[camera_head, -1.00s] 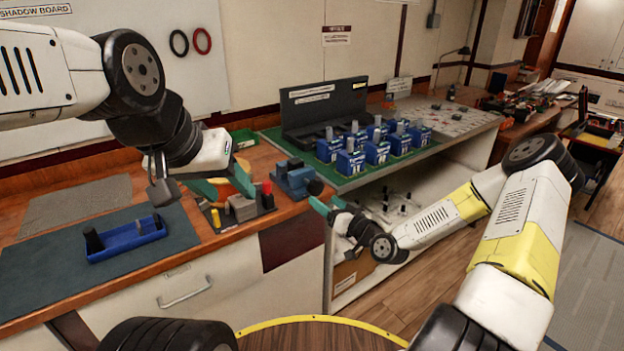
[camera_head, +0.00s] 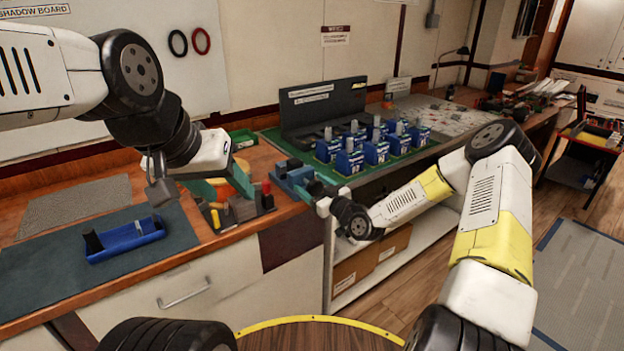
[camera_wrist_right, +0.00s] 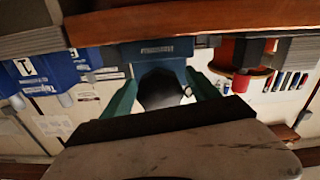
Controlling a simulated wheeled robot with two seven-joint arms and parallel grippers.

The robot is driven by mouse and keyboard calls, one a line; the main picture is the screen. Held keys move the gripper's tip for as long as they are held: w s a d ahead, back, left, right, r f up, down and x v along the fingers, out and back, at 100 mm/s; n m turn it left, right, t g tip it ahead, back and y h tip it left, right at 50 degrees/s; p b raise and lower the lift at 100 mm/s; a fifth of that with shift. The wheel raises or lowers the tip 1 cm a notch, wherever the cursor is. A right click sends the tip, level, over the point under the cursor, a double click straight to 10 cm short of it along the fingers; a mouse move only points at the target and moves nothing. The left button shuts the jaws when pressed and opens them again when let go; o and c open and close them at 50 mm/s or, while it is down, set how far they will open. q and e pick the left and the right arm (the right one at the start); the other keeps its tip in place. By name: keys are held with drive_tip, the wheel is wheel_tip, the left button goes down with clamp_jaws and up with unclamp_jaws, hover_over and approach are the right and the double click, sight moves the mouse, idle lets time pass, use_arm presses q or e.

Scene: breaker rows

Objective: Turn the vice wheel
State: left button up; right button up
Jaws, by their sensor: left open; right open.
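The blue vice (camera_head: 289,176) stands on the wooden bench near its front edge. Its dark wheel (camera_wrist_right: 162,90) faces me in the right wrist view, with the blue vice body (camera_wrist_right: 160,52) behind it. My right gripper (camera_head: 312,187) is at the front of the vice. Its green fingers are open, one on each side of the wheel; I cannot tell whether they touch it. In the head view the gripper mostly hides the wheel. My left gripper (camera_head: 222,182) is open, with green fingers apart, above and behind the block stand (camera_head: 240,208) left of the vice.
Several blue breakers (camera_head: 375,151) stand on a green mat right of the vice. A blue tray (camera_head: 128,240) lies on a dark mat at the left. The bench front drops to a white drawer (camera_head: 190,290). An open shelf (camera_head: 372,265) is below my right arm.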

sight(318, 190)
drive_tip(key=c, duration=1.4)
drive_tip(key=shift+m, duration=0.4)
drive_tip(key=o, duration=1.4)
drive_tip(key=shift+s, duration=0.1)
drive_tip(key=v, duration=0.7)
drive_tip(key=shift+s+d, duration=0.25)
